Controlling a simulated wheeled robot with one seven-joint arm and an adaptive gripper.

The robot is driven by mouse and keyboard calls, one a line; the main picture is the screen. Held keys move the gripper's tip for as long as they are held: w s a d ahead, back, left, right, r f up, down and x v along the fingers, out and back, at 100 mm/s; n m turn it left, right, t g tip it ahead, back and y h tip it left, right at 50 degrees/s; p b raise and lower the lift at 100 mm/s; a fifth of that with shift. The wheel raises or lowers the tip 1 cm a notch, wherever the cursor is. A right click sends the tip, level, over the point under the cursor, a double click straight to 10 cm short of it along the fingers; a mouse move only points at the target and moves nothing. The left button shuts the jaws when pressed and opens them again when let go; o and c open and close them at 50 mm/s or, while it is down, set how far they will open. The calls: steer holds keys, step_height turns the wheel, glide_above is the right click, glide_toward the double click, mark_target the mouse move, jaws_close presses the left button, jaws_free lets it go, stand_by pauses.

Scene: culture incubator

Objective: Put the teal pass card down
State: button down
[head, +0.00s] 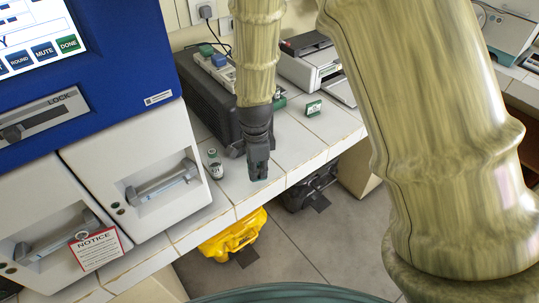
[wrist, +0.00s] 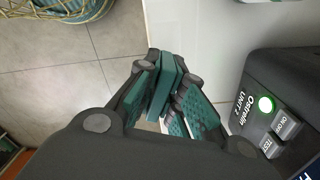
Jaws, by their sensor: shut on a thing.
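In the wrist view, my gripper (wrist: 165,100) is closed around a thin teal slab, which appears to be the teal pass card (wrist: 163,84). The finger pads are also teal, so the card's edges are hard to separate from them. In the head view, my gripper (head: 258,172) points down near the front edge of the white tiled counter (head: 230,190). The card cannot be made out there. I cannot tell whether the card touches the counter.
A dark unit with a green light (wrist: 266,104) stands close to the right of the fingers. A printer (head: 312,68) is behind. A yellow object (head: 233,236) lies below the counter edge.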

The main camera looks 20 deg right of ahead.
steer(key=p, duration=0.3)
glide_above(269, 165)
steer(key=shift+f, duration=0.4)
steer(key=shift+f+p, duration=0.55)
steer(key=shift+f, duration=1.2)
steer(key=shift+f, duration=0.2)
steer(key=c, duration=1.5)
jaws_free()
steer(key=shift+s, duration=0.1)
steer(key=shift+r, duration=0.1)
steer(key=shift+r+b, duration=1.85)
steer(key=shift+r, duration=4.25)
steer(key=shift+d+f, duration=0.1)
